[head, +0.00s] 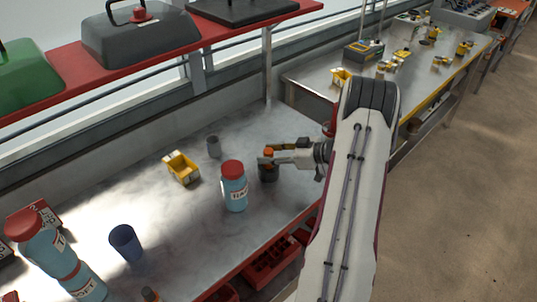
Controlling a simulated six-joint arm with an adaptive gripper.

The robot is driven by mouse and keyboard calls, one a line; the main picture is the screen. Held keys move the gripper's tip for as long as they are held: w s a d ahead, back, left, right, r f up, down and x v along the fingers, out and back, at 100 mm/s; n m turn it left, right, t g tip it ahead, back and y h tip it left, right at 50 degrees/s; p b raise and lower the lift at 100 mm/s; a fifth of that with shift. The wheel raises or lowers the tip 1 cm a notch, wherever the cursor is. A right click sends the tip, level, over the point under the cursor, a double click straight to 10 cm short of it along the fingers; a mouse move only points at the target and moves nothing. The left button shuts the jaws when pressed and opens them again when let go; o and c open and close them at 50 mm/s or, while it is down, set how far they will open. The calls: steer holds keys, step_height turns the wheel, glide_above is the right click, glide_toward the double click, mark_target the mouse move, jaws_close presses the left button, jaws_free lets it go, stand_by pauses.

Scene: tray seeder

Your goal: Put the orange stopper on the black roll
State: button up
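The orange stopper (268,152) is between the fingers of my gripper (267,154), which looks shut on it. The black roll (268,174) stands upright on the bench directly below the stopper. The stopper appears at or just over the roll's top. I cannot tell whether they touch, as a finger crosses in front of the roll's upper edge. My gripper reaches in from the right, roughly level.
A blue bottle with a red cap (234,187) stands close, left of the roll. A yellow bin (182,168), a grey cup (214,147) and a blue cup (124,242) are farther left. Red bins (268,262) sit under the bench's front edge. A red shelf (75,72) runs behind.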

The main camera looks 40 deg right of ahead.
steer(key=v, duration=1.1)
steer(key=shift+s, duration=0.15)
steer(key=shift+d+r, duration=0.1)
stand_by(0.4)
steer(key=w+r+h, duration=0.6)
steer(key=w+r, duration=0.6)
steer(key=r, duration=0.2)
steer(key=a+r+m+g+h, duration=0.1)
steer(key=a+r+m+h, duration=0.25)
steer(key=a+r, duration=0.65)
steer(key=s+a+f+g+y, duration=0.2)
steer(key=s+a+g, duration=0.1)
steer(key=s+a, duration=1.1)
steer(key=s+a+f+g+y, duration=0.1)
steer(key=s+a+g+y, duration=0.1)
steer(key=s+a, duration=1.3)
steer(key=shift+s+a+f+m+g, duration=0.25)
steer(key=shift+a+f+m+g, duration=0.2)
steer(key=shift+a, duration=0.7)
